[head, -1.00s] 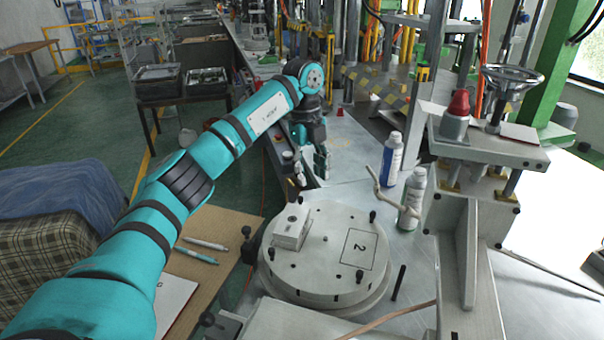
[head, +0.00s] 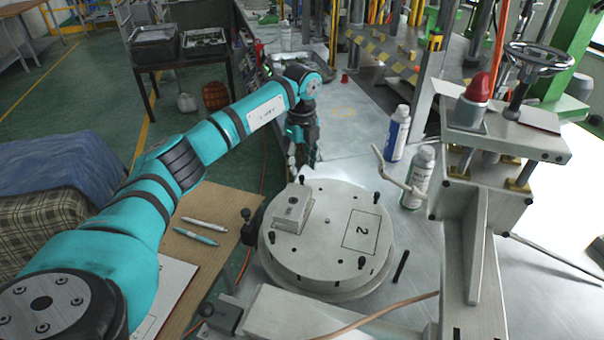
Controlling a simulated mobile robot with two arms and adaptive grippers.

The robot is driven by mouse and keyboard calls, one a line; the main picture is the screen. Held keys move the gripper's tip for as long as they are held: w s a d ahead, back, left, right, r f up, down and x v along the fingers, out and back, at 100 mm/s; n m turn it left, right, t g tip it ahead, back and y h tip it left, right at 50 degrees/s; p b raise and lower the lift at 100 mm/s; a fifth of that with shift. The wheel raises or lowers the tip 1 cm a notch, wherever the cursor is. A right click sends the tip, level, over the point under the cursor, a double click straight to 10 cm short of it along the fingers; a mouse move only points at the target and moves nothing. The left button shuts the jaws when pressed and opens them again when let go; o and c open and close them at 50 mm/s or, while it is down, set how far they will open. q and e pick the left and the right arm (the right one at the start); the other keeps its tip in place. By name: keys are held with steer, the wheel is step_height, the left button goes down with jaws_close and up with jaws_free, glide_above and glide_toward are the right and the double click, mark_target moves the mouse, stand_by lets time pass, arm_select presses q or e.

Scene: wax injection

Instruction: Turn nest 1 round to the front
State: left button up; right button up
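The round grey turntable (head: 328,262) stands in front of me on the metal bench. A square outline marked 2 (head: 361,230) lies on its right side. A pale metal block (head: 292,209) sits on its left side; I cannot read a nest 1 mark there. Several black knobs stand up from the disc, one at the far edge (head: 300,180). My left gripper (head: 302,165) points down just beyond that far edge, close to the far knob. Its fingers look apart with nothing between them; I cannot tell whether they touch the knob. My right gripper is out of view.
Two bottles, one blue and white (head: 396,133) and one grey (head: 418,176), stand right of the turntable. The press frame with a red knob (head: 477,87) rises at the right. A board with pens (head: 205,222) lies left.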

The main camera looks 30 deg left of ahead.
mark_target(301, 176)
arm_select(q)
steer(key=shift+f+p, duration=0.5)
steer(key=shift+f, duration=2.25)
jaws_close()
steer(key=shift+s+r, duration=0.1)
